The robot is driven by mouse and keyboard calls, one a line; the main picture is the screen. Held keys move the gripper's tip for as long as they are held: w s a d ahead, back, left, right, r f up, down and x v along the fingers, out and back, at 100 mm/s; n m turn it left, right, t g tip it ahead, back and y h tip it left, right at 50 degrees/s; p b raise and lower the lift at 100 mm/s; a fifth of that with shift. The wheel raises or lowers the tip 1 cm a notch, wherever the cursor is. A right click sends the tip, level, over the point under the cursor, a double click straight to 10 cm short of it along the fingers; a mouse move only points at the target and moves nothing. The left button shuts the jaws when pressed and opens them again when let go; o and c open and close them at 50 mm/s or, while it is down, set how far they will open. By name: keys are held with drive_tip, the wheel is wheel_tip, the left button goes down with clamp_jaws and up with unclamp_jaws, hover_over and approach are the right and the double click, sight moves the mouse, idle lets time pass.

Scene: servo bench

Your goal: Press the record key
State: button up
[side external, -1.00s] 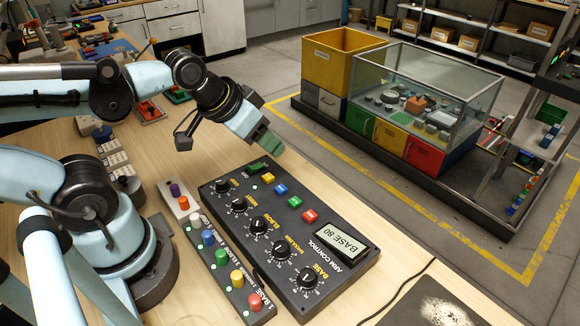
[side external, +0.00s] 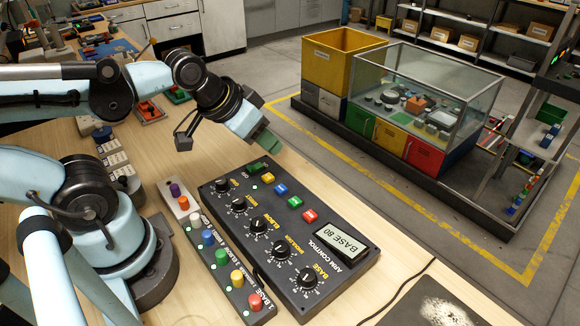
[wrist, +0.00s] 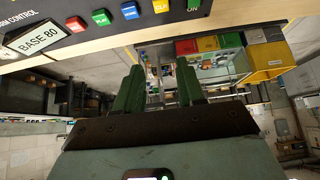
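The black control box (side external: 290,240) lies on the wooden bench, with a display (side external: 340,245) reading BASE 80. Along its far edge sit a yellow key (side external: 267,178), a blue key (side external: 281,188), a green key (side external: 295,201) and a red key (side external: 309,215). In the wrist view the red key (wrist: 76,24) is nearest the display; its lettering is too small to read surely, so I cannot confirm which is record. My gripper (side external: 268,142) is in the air beyond the box's upper end, apart from the keys. In the wrist view my gripper (wrist: 160,78) has its green fingers apart and empty.
Dials fill the box's near side. A strip of coloured buttons (side external: 222,262) lies beside it, with a small plate of purple and orange knobs (side external: 180,200). A dark pad (side external: 400,312) is at lower right. A glass-topped case (side external: 425,100) stands beyond the bench.

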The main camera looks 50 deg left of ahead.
clamp_jaws()
idle(1.4)
